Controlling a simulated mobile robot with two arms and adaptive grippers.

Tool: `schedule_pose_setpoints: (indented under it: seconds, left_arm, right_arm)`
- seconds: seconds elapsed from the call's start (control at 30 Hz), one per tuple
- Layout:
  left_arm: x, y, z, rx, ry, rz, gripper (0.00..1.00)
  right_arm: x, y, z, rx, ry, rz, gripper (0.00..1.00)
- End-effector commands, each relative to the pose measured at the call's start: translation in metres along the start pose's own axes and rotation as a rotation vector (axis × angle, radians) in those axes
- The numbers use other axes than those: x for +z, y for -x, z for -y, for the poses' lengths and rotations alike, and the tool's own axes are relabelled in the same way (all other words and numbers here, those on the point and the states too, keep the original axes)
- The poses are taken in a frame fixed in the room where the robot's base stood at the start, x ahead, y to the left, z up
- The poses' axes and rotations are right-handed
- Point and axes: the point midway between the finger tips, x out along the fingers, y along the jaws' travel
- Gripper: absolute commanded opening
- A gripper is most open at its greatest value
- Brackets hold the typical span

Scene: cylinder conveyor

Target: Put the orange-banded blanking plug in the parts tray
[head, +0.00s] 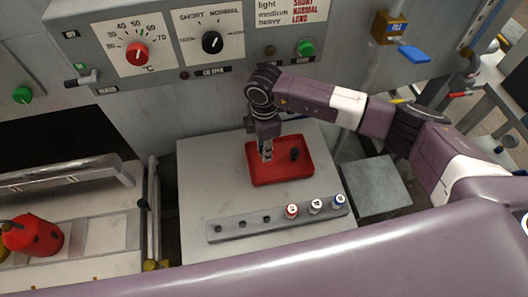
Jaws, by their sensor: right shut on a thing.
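The red parts tray (305,177) lies on the pale table below the machine's panel. My right gripper (267,156) reaches down over the left half of the tray. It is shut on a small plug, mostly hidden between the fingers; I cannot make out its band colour. A dark plug (295,153) stands in the right half of the tray, beside the gripper. My left gripper is not in view.
A grey rack (265,229) lies in front of the tray, with several dark holes at its left and plugs with red (291,211), pale (316,206) and blue (339,201) marks at its right. The machine's panel (165,80) stands close behind. A red container (35,235) is far left.

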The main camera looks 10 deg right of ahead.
Motion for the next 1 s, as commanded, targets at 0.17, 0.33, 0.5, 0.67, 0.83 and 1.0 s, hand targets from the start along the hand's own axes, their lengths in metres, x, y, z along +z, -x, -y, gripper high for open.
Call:
schedule_pose_setpoints:
  seconds: [0.17, 0.33, 0.5, 0.67, 0.83, 1.0]
  left_arm:
    - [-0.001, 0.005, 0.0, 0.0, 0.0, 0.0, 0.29]
    - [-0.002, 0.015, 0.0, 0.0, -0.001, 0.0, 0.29]
    - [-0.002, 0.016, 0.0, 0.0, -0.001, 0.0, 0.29]
    - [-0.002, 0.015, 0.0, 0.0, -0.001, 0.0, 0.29]
    - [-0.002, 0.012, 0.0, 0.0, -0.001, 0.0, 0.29]
    - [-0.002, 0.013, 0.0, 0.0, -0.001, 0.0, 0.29]
  right_arm:
    - [0.0, -0.015, 0.001, -0.002, -0.001, 0.0, 0.0]
    - [0.0, -0.035, -0.002, 0.0, -0.001, 0.0, 0.0]
    - [0.001, -0.042, -0.004, 0.001, -0.001, 0.0, 0.0]
    - [0.001, -0.042, -0.004, 0.001, 0.0, 0.0, 0.0]
    - [0.001, -0.045, -0.004, 0.001, -0.001, 0.0, 0.22]
    - [0.001, -0.044, -0.004, 0.001, -0.001, 0.0, 0.39]
